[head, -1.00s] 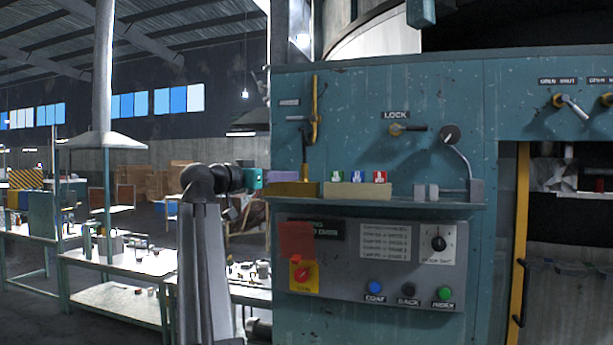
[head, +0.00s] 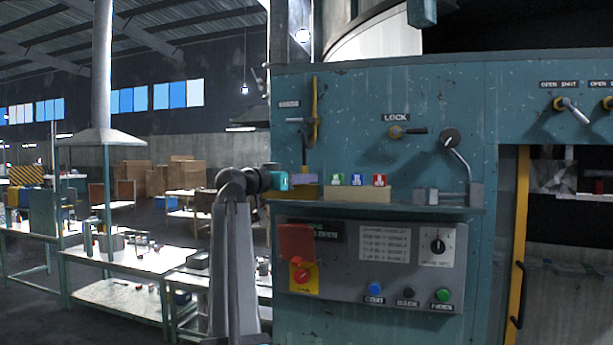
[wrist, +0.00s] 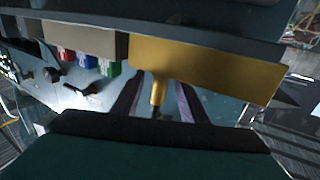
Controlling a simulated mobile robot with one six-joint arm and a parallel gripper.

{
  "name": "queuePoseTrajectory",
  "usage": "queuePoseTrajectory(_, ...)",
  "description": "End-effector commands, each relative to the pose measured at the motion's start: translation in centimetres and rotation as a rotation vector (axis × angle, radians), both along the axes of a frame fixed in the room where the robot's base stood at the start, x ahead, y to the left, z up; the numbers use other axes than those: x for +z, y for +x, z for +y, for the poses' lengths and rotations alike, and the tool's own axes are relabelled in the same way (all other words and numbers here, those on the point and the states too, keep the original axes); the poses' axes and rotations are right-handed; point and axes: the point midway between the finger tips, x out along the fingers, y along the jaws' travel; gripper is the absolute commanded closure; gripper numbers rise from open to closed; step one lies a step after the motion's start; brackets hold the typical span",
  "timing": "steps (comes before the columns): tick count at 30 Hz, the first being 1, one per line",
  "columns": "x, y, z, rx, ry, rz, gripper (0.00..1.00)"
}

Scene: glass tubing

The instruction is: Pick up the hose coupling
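A brass upright stem (wrist: 157,92) stands on a wide gold block (wrist: 205,68) on the machine's shelf; I take the stem to be the hose coupling. In the head view the gold block (head: 306,192) is at the left end of the shelf, and the stem's lower part is partly hidden by my gripper (head: 303,179). In the wrist view the purple fingers of my gripper (wrist: 158,84) are on either side of the stem, with a visible gap on each side. My gripper is open, and the stem is between the fingers.
A beige block (head: 357,194) with green, blue and red pieces stands just right of the gold block. A grey linkage (head: 458,165) is at the shelf's right. Workbenches (head: 140,260) stand to the left.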

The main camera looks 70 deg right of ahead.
Motion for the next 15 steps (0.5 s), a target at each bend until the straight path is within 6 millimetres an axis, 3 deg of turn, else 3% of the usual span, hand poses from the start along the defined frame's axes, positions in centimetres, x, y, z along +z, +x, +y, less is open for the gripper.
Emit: queuePoseTrajectory(15,0.31,-0.38,-0.95,-0.002,0.0,0.0,0.6)
